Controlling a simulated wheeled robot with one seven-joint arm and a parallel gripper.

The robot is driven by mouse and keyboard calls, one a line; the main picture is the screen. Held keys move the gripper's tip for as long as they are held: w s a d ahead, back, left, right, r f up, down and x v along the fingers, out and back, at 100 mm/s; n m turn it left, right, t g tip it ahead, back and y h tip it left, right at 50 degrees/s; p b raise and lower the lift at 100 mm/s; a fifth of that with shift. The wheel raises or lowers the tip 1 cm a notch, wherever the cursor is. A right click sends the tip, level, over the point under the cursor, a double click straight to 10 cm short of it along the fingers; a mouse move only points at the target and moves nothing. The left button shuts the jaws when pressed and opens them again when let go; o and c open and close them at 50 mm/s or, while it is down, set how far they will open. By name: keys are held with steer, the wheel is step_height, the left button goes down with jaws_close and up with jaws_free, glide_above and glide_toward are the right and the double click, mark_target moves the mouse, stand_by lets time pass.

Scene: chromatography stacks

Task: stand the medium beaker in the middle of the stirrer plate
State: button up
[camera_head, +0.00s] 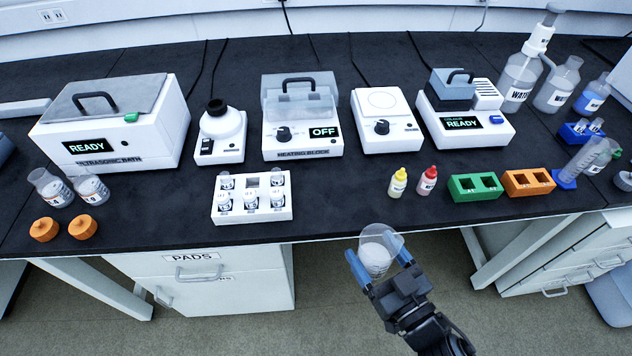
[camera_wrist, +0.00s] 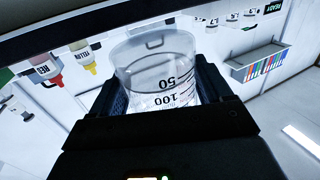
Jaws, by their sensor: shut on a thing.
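My gripper (camera_head: 378,266) is shut on a clear beaker (camera_head: 377,254) and holds it in front of the bench's front edge, over the floor. In the wrist view the beaker (camera_wrist: 158,75) stands between the two fingers, with the marks 50 and 100 on its side. The stirrer plate (camera_head: 385,121) is the white box with a round top and a dark knob, at the back of the bench. Its top is bare. The beaker is well apart from it, nearer the camera.
A yellow bottle (camera_head: 398,182) and a red bottle (camera_head: 427,180) stand between my gripper and the stirrer plate. A white vial rack (camera_head: 251,218), green block (camera_head: 474,187) and orange block (camera_head: 528,183) are near the front. The heating block (camera_head: 301,146) is left of the plate.

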steer(key=shift+w+a+r, duration=0.2)
steer(key=shift+w+a, duration=0.05)
steer(key=shift+w+a, duration=0.1)
steer(key=shift+w, duration=0.05)
steer(key=x, duration=1.7)
steer(key=shift+w+a, duration=0.15)
steer(key=shift+w, duration=0.15)
steer(key=shift+f, duration=0.1)
steer(key=shift+f, duration=0.15)
steer(key=o, duration=1.1)
